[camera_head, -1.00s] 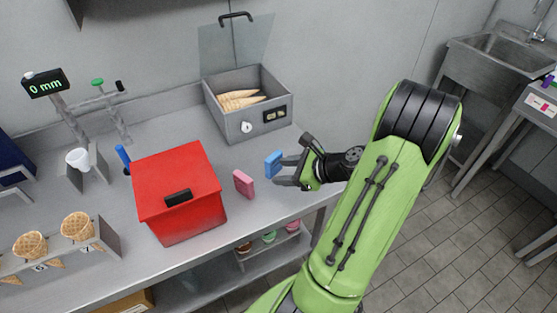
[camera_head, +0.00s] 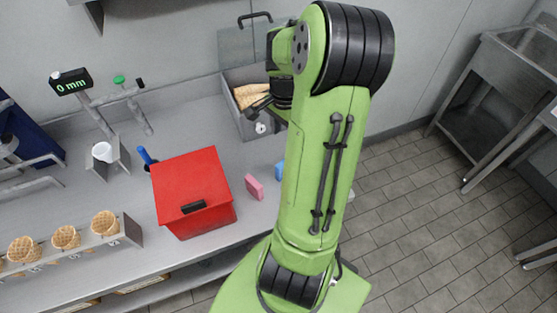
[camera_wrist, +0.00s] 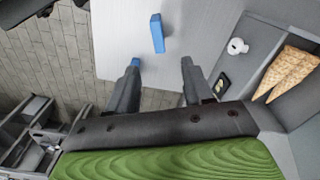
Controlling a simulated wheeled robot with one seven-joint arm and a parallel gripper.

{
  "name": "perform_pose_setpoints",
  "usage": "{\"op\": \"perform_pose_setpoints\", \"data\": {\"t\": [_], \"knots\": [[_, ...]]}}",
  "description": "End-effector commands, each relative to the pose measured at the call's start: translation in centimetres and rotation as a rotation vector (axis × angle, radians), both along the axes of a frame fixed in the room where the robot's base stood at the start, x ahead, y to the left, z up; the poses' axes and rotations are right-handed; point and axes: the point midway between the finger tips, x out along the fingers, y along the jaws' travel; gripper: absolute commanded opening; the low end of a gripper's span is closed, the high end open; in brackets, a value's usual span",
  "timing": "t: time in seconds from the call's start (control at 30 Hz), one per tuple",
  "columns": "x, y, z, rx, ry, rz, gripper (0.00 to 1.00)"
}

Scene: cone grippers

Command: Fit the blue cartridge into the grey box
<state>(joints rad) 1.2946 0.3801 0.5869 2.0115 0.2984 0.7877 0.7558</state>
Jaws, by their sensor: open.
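The blue cartridge (camera_head: 279,170) stands on the counter, partly hidden behind my arm in the head view. The grey box (camera_head: 238,119) stands at the back of the counter, lid raised, with cones inside. In the head view my gripper is in front of it, mostly hidden by my arm.
A red box (camera_head: 192,180) and a pink block (camera_head: 254,187) stand left of the cartridge. A cone rack (camera_head: 128,236) is at the front left. In the wrist view the grey box's wall (camera_wrist: 205,105) is close beside the right finger. Bare counter surrounds the cartridge.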

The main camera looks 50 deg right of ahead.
Motion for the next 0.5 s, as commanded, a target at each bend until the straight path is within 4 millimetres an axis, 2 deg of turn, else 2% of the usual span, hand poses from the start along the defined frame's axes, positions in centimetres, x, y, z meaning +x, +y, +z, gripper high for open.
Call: {"op": "perform_pose_setpoints", "data": {"t": [0.03, 0.2, 0.5], "knots": [[-0.1, 0.1, -1.9, 0.007, 0.002, 0.0, 0.51], [0.0, 0.1, -6.2, 0.007, 0.001, 0.0, 0.51], [-0.2, 0.3, -10.6, 0.006, -0.001, -0.001, 0.51]]}}
